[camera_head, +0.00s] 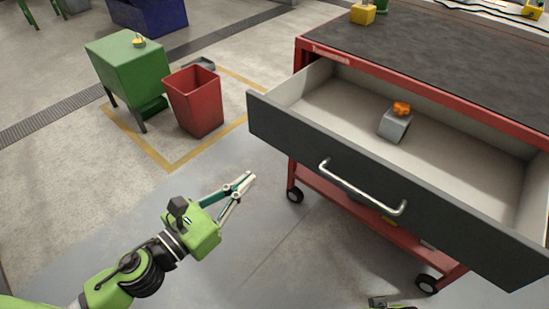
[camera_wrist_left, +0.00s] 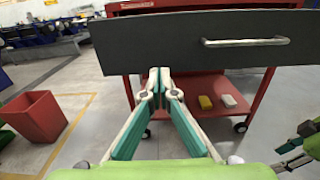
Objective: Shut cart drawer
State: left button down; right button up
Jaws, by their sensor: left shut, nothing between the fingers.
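The cart drawer (camera_head: 400,180) is pulled well out of the red cart (camera_head: 330,52). It has a dark front and a pale inside, and holds a grey block with an orange part (camera_head: 397,121). Its silver handle (camera_head: 361,190) is on the front, and also shows in the left wrist view (camera_wrist_left: 245,42). My left gripper (camera_head: 250,179) is shut and empty, to the left of the handle and apart from it. In the left wrist view the fingertips (camera_wrist_left: 159,73) appear below the drawer front (camera_wrist_left: 150,43). Part of my right gripper (camera_head: 385,303) shows at the bottom edge; its fingers are unclear there.
A red bin (camera_head: 195,101) and a green cabinet (camera_head: 128,75) stand to the left inside yellow floor lines. The cart has a lower shelf (camera_wrist_left: 190,90) with a yellow and a pale item, and wheels. The floor before the drawer is clear.

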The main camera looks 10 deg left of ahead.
pick_arm(q)
jog(key=p, duration=0.2)
send_near(294, 140)
jog(key=x, duration=0.6)
jog(key=shift+w+d, duration=0.3)
jog(key=shift+w, duration=0.15)
pick_arm(e)
notch_tip(294, 140, down, 6)
jog(key=shift+s, duration=0.45)
jog(key=shift+f, duration=0.1)
